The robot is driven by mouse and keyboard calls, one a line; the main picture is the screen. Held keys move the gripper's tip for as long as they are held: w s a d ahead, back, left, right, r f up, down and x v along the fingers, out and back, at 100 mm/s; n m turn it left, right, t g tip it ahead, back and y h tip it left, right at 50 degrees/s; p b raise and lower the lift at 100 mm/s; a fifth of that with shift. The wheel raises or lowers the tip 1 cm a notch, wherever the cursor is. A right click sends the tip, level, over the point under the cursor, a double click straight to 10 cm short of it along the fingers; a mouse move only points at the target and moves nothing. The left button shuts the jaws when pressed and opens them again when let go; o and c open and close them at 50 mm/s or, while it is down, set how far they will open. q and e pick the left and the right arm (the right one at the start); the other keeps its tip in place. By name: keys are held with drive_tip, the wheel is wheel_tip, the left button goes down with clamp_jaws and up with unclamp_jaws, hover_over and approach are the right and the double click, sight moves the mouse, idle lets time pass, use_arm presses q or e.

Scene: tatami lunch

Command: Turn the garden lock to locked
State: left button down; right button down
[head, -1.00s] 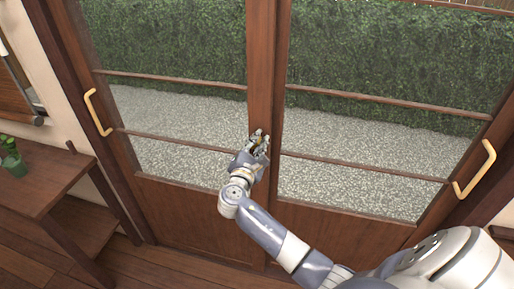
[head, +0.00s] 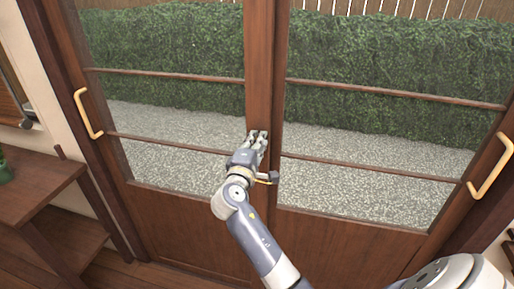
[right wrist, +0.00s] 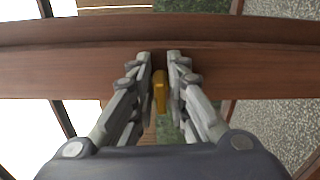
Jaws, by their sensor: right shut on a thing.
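The garden lock (right wrist: 160,92) shows in the right wrist view as a small yellow-brass thumb-turn on the brown wooden door stile. Its long side stands across the stile, which runs left to right in that view. My right gripper (right wrist: 161,70) has its fingers on both sides of the brass piece and is shut on it. In the head view my right gripper (head: 258,137) is at the middle stile where the two glass doors (head: 262,70) meet, and it hides the lock. My left gripper is in neither view.
Tan pull handles are on the doors at the left (head: 87,113) and right (head: 490,166). A wooden shelf table (head: 45,190) stands at the lower left. Hedge (head: 370,70) and gravel (head: 340,185) lie outside behind the glass.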

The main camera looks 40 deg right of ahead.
drive_tip(key=shift+f+m+b, duration=0.15)
drive_tip(key=shift+m+b, duration=0.15)
drive_tip(key=shift+m, duration=0.1)
drive_tip(key=c, duration=1.7)
unclamp_jaws()
drive_tip(key=shift+a, duration=0.1)
drive_tip(key=v, duration=1.2)
drive_tip(key=shift+w, duration=0.1)
